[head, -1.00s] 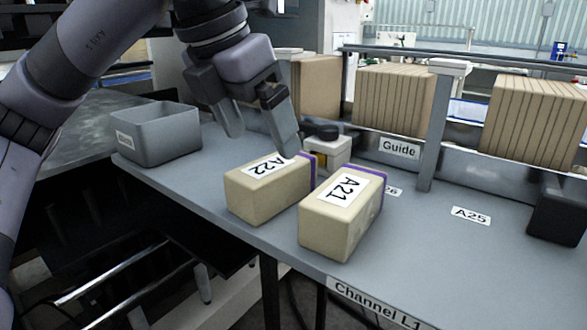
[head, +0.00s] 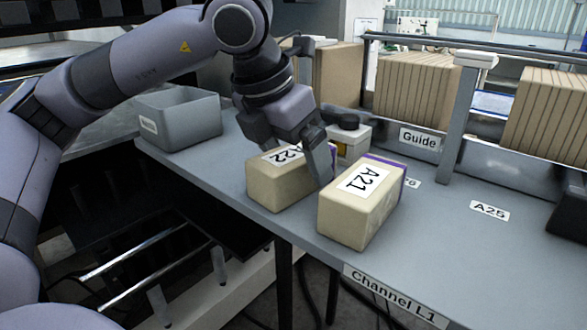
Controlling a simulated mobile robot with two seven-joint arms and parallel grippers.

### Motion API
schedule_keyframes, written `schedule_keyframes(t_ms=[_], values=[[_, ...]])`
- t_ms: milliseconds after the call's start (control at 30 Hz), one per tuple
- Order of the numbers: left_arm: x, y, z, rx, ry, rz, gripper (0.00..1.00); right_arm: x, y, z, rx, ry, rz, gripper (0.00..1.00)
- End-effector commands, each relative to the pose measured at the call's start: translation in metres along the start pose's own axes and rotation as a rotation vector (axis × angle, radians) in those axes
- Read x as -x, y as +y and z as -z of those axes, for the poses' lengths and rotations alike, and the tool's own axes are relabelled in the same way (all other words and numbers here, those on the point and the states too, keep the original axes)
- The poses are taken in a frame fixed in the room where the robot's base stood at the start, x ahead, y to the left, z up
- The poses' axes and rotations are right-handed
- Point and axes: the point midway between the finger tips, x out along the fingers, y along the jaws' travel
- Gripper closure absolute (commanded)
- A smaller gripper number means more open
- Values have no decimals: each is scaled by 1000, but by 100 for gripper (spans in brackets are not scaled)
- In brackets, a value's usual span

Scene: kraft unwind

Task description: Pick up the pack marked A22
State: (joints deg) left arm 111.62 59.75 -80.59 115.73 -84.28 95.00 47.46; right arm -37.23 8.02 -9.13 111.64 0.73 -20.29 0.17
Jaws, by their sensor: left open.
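The pack marked A22 (head: 275,187) is a beige block with a white label on top, lying on the grey table. My left gripper (head: 293,162) is open, low over this pack, and covers part of its label. One finger reaches down in the narrow gap between this pack and the pack marked A21 (head: 345,220). The other finger is on the far left side, its tip partly hidden. I cannot tell whether the fingers touch the pack. My right gripper is not in view.
A grey bin (head: 180,120) stands at the table's back left. A small white device with a black top (head: 350,138) stands close behind the packs. A Guide rail (head: 419,139) with upright brown packs runs behind. The table near the A25 label (head: 489,211) is clear.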

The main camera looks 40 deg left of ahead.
Motion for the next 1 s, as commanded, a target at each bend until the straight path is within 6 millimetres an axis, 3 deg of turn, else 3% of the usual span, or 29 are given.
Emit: schedule_keyframes(t_ms=[933, 967, 1000], values=[[-4, 0, 2, -1, 1, 0, 6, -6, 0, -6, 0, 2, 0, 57], [-4, 0, 2, -1, 1, 0, 13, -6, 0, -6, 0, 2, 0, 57], [-4, 0, 2, -1, 1, 0, 26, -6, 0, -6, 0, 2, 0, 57]])
